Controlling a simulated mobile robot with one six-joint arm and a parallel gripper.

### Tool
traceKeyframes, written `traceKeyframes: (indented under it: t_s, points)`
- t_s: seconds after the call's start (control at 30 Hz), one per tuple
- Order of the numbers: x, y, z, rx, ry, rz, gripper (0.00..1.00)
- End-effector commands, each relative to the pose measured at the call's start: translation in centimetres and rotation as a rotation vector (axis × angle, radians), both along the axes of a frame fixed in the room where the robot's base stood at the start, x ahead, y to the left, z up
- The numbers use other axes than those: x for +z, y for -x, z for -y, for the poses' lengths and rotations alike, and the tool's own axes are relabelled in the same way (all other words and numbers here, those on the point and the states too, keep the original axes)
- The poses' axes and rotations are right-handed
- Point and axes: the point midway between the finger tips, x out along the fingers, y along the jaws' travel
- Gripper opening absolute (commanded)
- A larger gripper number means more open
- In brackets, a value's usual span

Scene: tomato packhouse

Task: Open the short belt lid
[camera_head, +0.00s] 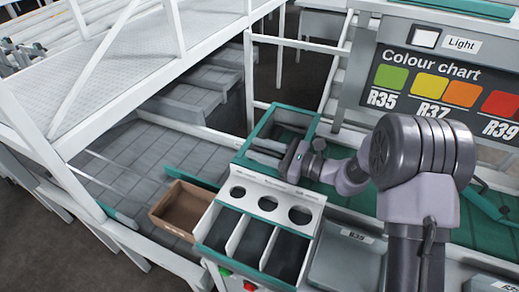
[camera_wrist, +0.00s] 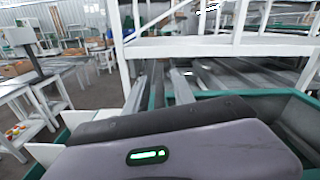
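My gripper (camera_head: 262,151) reaches left over a teal-framed box (camera_head: 246,154) behind the three-hole panel. Its two grey fingers point left and stand apart with nothing seen between them. In the wrist view the fingers (camera_wrist: 168,88) also show a gap, beyond the grey gripper body with its green light. Whether a finger touches the frame cannot be told.
A white panel with three round holes (camera_head: 268,203) stands in front, above open dividers (camera_head: 250,240). A brown carton (camera_head: 184,208) sits to its left. A green belt (camera_head: 357,203) runs right, below the colour chart (camera_head: 440,92). White railings (camera_head: 175,60) stand at the left.

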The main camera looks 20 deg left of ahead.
Motion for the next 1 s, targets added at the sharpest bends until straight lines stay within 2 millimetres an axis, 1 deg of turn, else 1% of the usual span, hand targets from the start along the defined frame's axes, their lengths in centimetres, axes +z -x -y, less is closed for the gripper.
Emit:
traceKeyframes:
  t_s: [0.03, 0.1, 0.13, 1.0]
  points:
    - [0.0, 0.0, 0.01, 0.0, 0.0, 0.0, 0.19]
    - [-0.01, 0.01, 0.01, 0.0, 0.0, 0.0, 0.05]
    - [-0.01, 0.01, 0.02, 0.0, 0.0, 0.0, 0.0]
    - [-0.04, 0.01, 0.04, 0.0, 0.0, -0.001, 0.0]
